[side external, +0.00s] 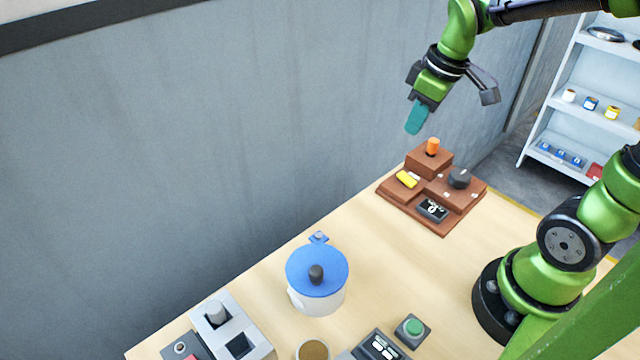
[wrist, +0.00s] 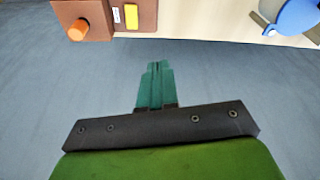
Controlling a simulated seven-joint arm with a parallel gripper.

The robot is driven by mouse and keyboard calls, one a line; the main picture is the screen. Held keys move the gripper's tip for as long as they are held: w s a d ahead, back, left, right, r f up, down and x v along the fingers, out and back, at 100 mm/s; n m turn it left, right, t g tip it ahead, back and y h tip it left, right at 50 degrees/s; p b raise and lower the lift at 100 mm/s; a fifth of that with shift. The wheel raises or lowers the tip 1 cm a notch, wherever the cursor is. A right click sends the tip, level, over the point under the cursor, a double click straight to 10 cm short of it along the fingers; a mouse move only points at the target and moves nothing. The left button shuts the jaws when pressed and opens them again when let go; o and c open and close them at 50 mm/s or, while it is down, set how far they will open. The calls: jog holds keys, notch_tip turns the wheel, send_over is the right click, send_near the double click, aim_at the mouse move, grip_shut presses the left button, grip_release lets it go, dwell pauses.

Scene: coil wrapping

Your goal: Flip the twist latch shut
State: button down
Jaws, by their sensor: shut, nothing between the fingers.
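My gripper (side external: 415,128) has teal fingers that are shut and empty. It hangs in the air above and behind a stepped brown block (side external: 392,195), apart from it. The block carries an orange peg (side external: 432,146), a yellow piece (side external: 406,179) and a black knob (side external: 459,178). In the wrist view the shut fingers (wrist: 155,68) point toward the table edge, between the block and a blue-lidded white pot (wrist: 296,14). The pot (side external: 318,285) has a dark lid knob and a small blue tab (side external: 318,237) at its back rim. I cannot tell which part is the twist latch.
A grey fixture (side external: 240,325) with a post and a square hole stands at the table's front left. A round cup (side external: 313,350), a dark panel (side external: 378,346) and a green button (side external: 413,328) are nearby. A grey wall runs behind the table (side external: 390,265), whose middle is clear.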

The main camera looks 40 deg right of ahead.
jog(key=w+d+f+n+g, duration=0.1)
jog(key=d+n, duration=0.4)
jog(key=n, duration=1)
jog(key=shift+w+f+g+h, duration=0.2)
jog(key=shift+w+g+h, duration=0.1)
jog(key=shift+w+g, duration=0.75)
jog(key=shift+w, duration=0.1)
jog(key=shift+s+r, duration=0.25)
jog(key=shift+s, duration=0.5)
notch_tip(320, 180, up, 14)
jog(key=s, duration=0.3)
jog(key=shift+f, duration=0.15)
